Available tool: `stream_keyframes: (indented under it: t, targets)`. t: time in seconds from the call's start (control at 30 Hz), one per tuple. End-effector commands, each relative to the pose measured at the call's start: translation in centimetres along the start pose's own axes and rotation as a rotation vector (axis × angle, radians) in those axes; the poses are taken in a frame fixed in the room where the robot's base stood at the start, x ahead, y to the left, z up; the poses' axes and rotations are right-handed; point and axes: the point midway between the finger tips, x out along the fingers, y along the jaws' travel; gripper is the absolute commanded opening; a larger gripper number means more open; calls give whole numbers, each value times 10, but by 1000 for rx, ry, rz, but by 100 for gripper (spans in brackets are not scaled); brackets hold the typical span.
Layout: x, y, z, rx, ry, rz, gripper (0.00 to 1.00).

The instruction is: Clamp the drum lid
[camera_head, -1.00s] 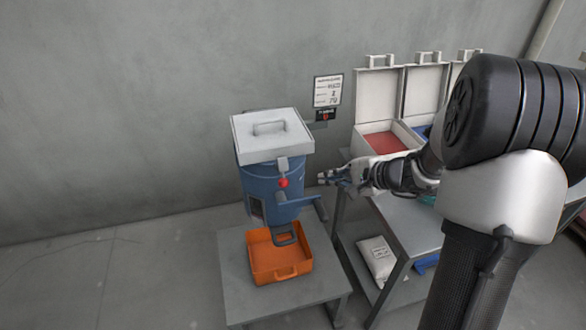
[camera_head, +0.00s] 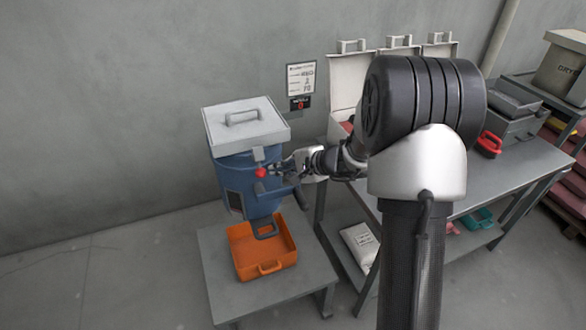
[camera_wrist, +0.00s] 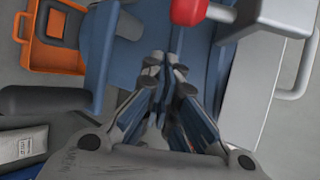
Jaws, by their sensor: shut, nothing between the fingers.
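The blue drum (camera_head: 246,178) stands over a low grey table, with a white square lid (camera_head: 247,128) lying flat on top. A clamp with a red knob (camera_head: 261,173) hangs on the drum's front below the lid edge; the red knob (camera_wrist: 188,10) also shows at the top of the wrist view. My gripper (camera_head: 275,172) is at the drum's front right, just right of the red knob. In the wrist view my gripper (camera_wrist: 165,62) is shut and empty, its fingertips close to the blue drum wall. Whether it touches anything is unclear.
An orange tray (camera_head: 236,268) sits below the drum on the low table (camera_head: 217,291). To the right, a grey bench (camera_head: 512,165) carries open white boxes and a red-handled item (camera_head: 489,145). A sign (camera_head: 301,78) hangs on the wall behind.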

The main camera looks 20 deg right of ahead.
Motion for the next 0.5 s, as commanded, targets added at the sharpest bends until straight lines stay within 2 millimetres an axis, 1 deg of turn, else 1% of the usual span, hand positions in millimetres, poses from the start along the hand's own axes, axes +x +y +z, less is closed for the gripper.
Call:
stream_keyframes:
  t: [0.03, 0.1, 0.2, 0.5]
  targets:
    - [-4, -2, 8, -3, 1, -4, 0]
    - [-7, -2, 16, -4, 2, -3, 0]
    - [-10, -2, 23, -3, 2, -2, 0]
    - [-12, -2, 26, -1, 3, -2, 0]
